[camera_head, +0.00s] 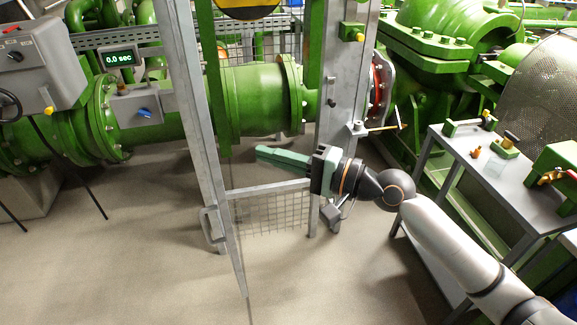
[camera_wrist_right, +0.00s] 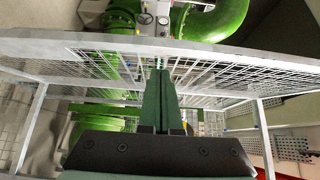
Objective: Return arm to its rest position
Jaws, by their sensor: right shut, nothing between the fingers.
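My right gripper (camera_head: 270,158) shows in the head view, its green fingers together and empty, pointing left in front of the grey metal frame. My right arm reaches in from the lower right corner. In the right wrist view the shut green fingers (camera_wrist_right: 160,100) point away from the camera, with the mesh guard (camera_wrist_right: 90,62) around and beyond them. I cannot tell from the views whether the gripper touches the frame. My left gripper is in neither view.
The grey frame (camera_head: 190,100) stands upright at the centre, with a mesh panel (camera_head: 275,212) low down. A grey table (camera_head: 480,165) with small fittings stands at the right. Green pipes (camera_head: 245,95) run behind. A display box (camera_head: 138,108) reads 0.0 sec. The floor at the lower left is clear.

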